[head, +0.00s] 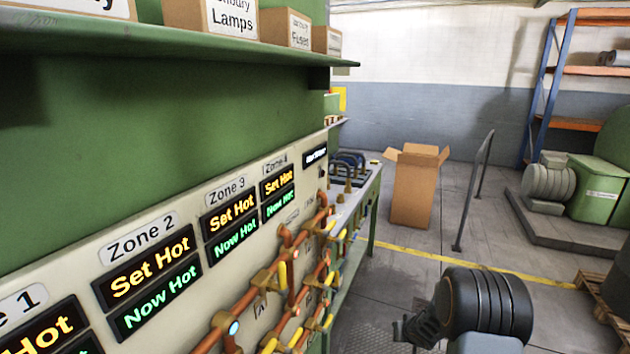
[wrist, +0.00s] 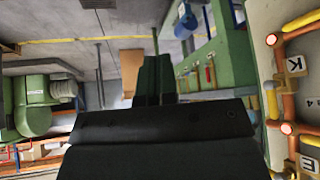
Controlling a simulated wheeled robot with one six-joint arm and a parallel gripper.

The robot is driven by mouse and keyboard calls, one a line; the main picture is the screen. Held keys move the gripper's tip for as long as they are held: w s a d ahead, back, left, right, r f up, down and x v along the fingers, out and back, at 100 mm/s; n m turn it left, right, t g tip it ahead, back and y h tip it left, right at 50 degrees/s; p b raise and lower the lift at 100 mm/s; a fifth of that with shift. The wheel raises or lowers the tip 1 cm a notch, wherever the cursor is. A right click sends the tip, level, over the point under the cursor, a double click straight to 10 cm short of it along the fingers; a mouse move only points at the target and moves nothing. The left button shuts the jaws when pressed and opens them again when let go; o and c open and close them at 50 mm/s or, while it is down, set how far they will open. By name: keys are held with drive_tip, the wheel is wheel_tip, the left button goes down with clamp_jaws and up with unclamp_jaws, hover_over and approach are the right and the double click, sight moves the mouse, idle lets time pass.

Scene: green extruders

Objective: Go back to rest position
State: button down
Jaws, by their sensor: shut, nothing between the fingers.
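My gripper (head: 415,328) shows dark at the lower right of the head view, to the right of the green machine's control panel (head: 160,285) and apart from it. In the wrist view my gripper (wrist: 156,62) points away down the aisle, its two dark fingers together with nothing between them. My dark arm joint fills part of the head view beside it. The panel carries lit "Set Hot" and "Now Hot" displays (head: 150,280) and orange pipes with yellow handles (head: 265,285); pipes (wrist: 285,85) also show at the right of the wrist view.
An open cardboard box (head: 413,190) stands on the floor ahead, near a metal rail (head: 473,190). A green motor unit (head: 590,190) and an orange-shelved rack (head: 575,70) are at the right. Boxes (head: 285,28) sit on the green shelf (head: 150,38). Floor beyond the yellow line is partly clear.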

drive_tip(key=s+r+g+h, duration=0.3)
drive_tip(key=s+r+g, duration=0.1)
drive_tip(key=s+r, duration=0.7)
drive_tip(key=s+a+r+t+y, duration=0.1)
drive_tip(key=s+a+r, duration=0.4)
drive_tip(key=s+r, duration=0.2)
drive_tip(key=s+a+r+y, duration=0.2)
drive_tip(key=s+a+r, duration=0.3)
drive_tip(key=s+r, duration=0.2)
drive_tip(key=shift+s+a+r+n+t, duration=0.3)
drive_tip(key=shift+s+a+r+t, duration=0.1)
drive_tip(key=shift+r, duration=0.1)
